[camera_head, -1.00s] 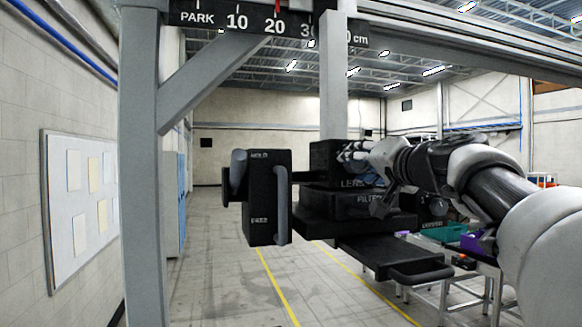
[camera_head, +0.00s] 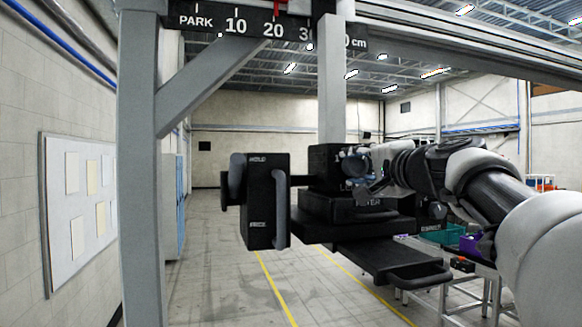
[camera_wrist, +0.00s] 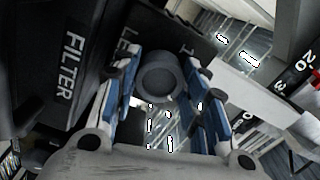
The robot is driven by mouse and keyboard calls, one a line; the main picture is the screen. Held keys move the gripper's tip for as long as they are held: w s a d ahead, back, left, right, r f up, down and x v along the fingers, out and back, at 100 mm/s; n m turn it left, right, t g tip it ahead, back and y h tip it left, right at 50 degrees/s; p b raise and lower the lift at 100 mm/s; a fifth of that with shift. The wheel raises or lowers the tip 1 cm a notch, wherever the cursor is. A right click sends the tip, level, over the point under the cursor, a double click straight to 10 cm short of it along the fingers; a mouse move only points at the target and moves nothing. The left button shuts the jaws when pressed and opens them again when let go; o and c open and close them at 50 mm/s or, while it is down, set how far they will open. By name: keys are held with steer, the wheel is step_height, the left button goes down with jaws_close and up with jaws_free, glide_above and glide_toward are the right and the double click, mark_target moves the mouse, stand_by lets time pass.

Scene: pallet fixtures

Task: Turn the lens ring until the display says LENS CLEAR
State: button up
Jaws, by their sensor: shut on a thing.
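The lens ring (camera_wrist: 160,78) is a dark grey round collar on a black housing with partly hidden lettering beginning "LE" in the wrist view. My gripper (camera_wrist: 165,95) has its blue-padded fingers on either side of the ring and is shut on it. In the head view my gripper (camera_head: 362,178) is at the right front of the black lens housing (camera_head: 322,160), and the ring is hard to make out there. A block marked FILTER (camera_wrist: 72,65) is beside the housing in the wrist view. I can see no readable LENS CLEAR message.
A black box with a grey handle (camera_head: 268,200) hangs left of the housing. A black tray with a loop handle (camera_head: 390,262) juts out below. A grey gantry post (camera_head: 142,180) and a centimetre scale (camera_head: 255,25) frame the rig. A table with coloured bins stands behind right.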

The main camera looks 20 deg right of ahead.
steer(key=o, duration=1.1)
steer(key=shift+c, duration=0.2)
